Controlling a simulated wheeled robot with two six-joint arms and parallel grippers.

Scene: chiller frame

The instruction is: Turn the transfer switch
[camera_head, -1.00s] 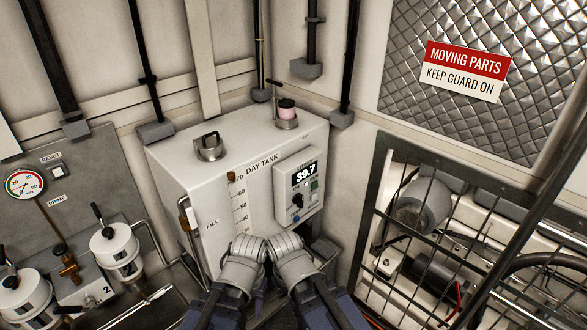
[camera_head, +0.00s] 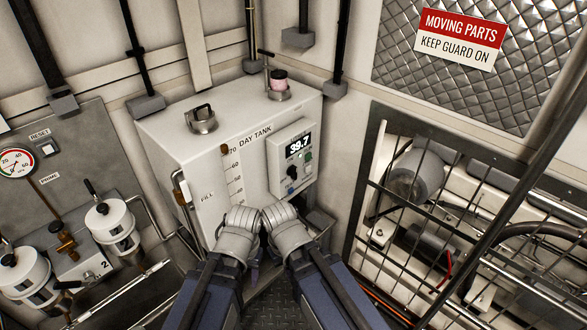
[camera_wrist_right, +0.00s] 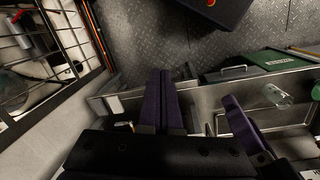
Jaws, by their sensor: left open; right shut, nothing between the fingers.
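No label reading "transfer switch" is legible. In the right wrist view my right gripper's dark fingers (camera_wrist_right: 160,100) are together and empty. My left gripper is open; what it faces is hidden.
A barred guard (camera_head: 450,230) with machinery behind stands to the right. White filter canisters (camera_head: 112,227) and a pressure gauge (camera_head: 15,162) are at left.

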